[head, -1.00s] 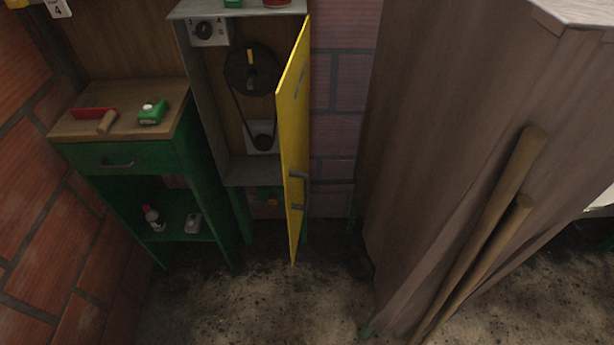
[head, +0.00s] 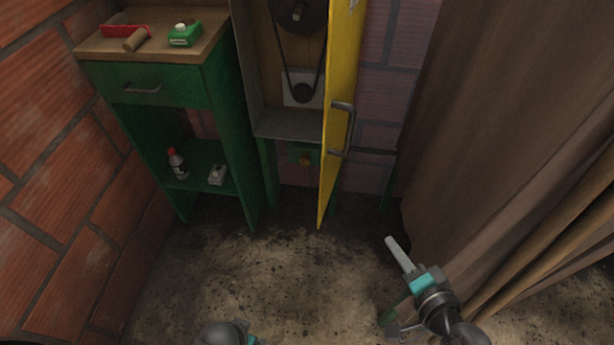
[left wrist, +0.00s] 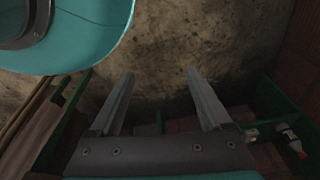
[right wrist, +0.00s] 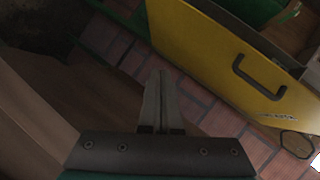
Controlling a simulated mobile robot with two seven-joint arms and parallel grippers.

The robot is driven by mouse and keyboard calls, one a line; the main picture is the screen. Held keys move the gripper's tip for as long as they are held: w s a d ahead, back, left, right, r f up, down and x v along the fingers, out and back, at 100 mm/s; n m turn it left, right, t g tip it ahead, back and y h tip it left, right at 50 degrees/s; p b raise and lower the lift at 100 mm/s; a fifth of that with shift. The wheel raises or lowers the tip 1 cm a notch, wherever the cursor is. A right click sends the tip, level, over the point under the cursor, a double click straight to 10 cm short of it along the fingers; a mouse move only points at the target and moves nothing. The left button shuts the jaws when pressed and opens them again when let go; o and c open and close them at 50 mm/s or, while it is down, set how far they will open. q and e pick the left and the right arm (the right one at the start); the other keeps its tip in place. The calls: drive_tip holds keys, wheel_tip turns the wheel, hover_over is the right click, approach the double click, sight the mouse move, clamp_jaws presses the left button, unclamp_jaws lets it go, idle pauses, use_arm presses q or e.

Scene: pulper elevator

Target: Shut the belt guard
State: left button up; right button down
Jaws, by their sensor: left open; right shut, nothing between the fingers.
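The belt guard (head: 341,75) is a yellow door on the right side of the grey belt housing (head: 290,124). It stands open, seen nearly edge-on in the head view, so the belt and pulleys (head: 302,93) are exposed. Its dark handle (head: 343,132) faces right. In the right wrist view, the guard (right wrist: 195,50) and handle (right wrist: 255,78) are beyond the fingertips. My right gripper (head: 391,240) is shut and empty, below and right of the guard, apart from it. My left gripper (left wrist: 158,75) is open and empty above the floor. Its fingers are not visible in the head view.
A green cabinet (head: 160,92) with a wooden top stands left of the housing, with a bottle (head: 178,164) on its lower shelf. The floor (head: 300,265) before the guard is clear.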

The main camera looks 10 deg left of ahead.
wheel_tip(320, 180, up, 12)
drive_tip(key=w+a+m+t+y+b, duration=0.1)
drive_tip(key=m+t+y+b, duration=0.15)
drive_tip(key=m+t, duration=0.2)
use_arm(q)
drive_tip(key=f, duration=0.1)
drive_tip(key=a+f+p, duration=0.1)
drive_tip(key=f, duration=0.1)
drive_tip(key=a+f, duration=0.1)
drive_tip(key=f, duration=0.1)
drive_tip(key=shift+s+a, duration=0.1)
drive_tip(key=shift+s, duration=0.3)
use_arm(e)
drive_tip(key=s+a+x, duration=0.1)
drive_tip(key=a+x, duration=0.1)
drive_tip(key=x, duration=1.1)
drive_tip(key=shift+a+f+g, duration=0.2)
drive_tip(key=shift+a+g, duration=0.1)
drive_tip(key=shift+g, duration=0.05)
